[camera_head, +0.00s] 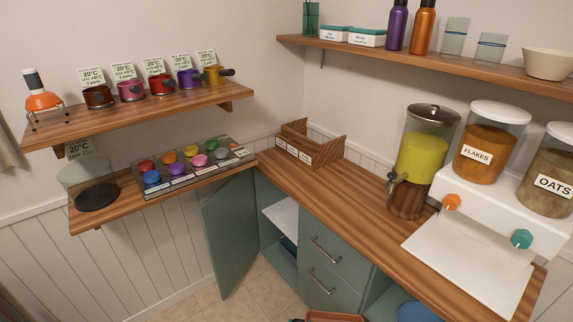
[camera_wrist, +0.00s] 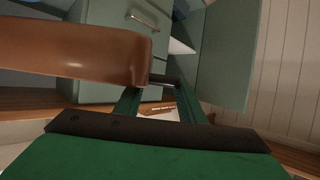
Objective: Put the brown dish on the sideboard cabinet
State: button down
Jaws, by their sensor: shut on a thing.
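The brown dish (camera_wrist: 75,50) fills the upper left of the wrist view, and only part of it shows. My gripper (camera_wrist: 158,88) is shut on its rim, with the green fingers at the dish's right end. In the head view only a sliver of the dish (camera_head: 335,317) shows at the bottom edge, in front of the cabinet and below its top. The green sideboard cabinet (camera_head: 335,250) has a wooden top (camera_head: 325,195) and two drawers. It also shows in the wrist view (camera_wrist: 110,12).
A cabinet door (camera_head: 231,235) stands open at the left. A wooden crate (camera_head: 310,143), a juice dispenser (camera_head: 423,155) and a white cereal dispenser (camera_head: 480,225) stand on the top. The stretch between crate and juice dispenser is clear. Shelves (camera_head: 140,105) hang on the left wall.

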jog(key=s+a+f+n+y, duration=0.1)
jog(key=s+a+f, duration=0.2)
jog(key=f, duration=0.6)
jog(key=shift+s+a+y, duration=0.2)
jog(key=shift+a+y, duration=0.1)
jog(key=shift+w, duration=0.1)
